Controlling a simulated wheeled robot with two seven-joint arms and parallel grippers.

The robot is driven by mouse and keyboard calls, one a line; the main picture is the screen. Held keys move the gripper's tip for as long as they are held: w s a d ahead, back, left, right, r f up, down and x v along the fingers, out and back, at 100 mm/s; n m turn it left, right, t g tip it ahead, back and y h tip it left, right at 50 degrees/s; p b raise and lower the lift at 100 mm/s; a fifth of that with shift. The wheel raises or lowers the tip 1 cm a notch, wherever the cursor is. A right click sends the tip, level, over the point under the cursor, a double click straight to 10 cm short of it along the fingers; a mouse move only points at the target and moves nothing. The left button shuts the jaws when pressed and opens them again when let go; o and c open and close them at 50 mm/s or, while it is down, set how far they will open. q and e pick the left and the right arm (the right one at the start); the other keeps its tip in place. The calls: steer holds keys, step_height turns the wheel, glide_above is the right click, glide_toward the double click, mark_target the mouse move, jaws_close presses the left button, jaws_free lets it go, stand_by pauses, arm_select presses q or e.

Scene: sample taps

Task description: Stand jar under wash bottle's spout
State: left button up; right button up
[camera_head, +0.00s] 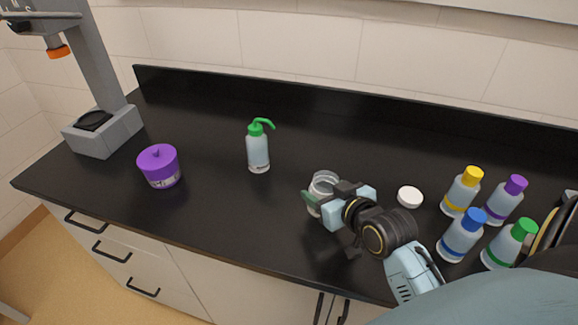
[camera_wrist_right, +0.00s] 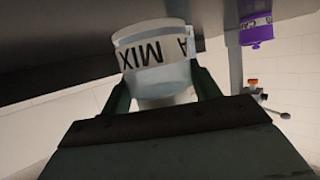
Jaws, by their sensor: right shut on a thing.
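The jar (camera_head: 324,182) is clear glass with an open top and stands upright in the middle right of the head view. In the right wrist view the jar (camera_wrist_right: 155,65) shows a white label reading "MIX A". My right gripper (camera_head: 314,200) is shut on the jar, a finger on each side; I cannot tell whether the jar touches the counter. The wash bottle (camera_head: 258,150) has a green cap and a green spout bending to the right. It stands on the counter left of the jar, apart from it. My left gripper is not in view.
A purple container (camera_head: 160,167) stands at left, near a grey stand machine (camera_head: 103,130). A white lid (camera_head: 410,197) lies right of my gripper. Several bottles with coloured caps (camera_head: 461,236) stand at right. The black counter (camera_head: 215,205) is clear between jar and purple container.

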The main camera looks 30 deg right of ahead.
steer(key=w, duration=0.5)
steer(key=w+d, duration=0.1)
steer(key=w, duration=1)
steer(key=shift+d, duration=0.15)
steer(key=shift+w, duration=0.6)
steer(key=shift+w+f+b, duration=0.2)
steer(key=shift+f+b, duration=0.25)
steer(key=shift+f, duration=0.8)
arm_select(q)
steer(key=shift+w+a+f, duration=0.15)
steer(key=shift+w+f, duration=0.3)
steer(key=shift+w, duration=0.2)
arm_select(e)
steer(key=shift+f, duration=0.5)
steer(key=shift+f, duration=0.2)
steer(key=o, duration=0.7)
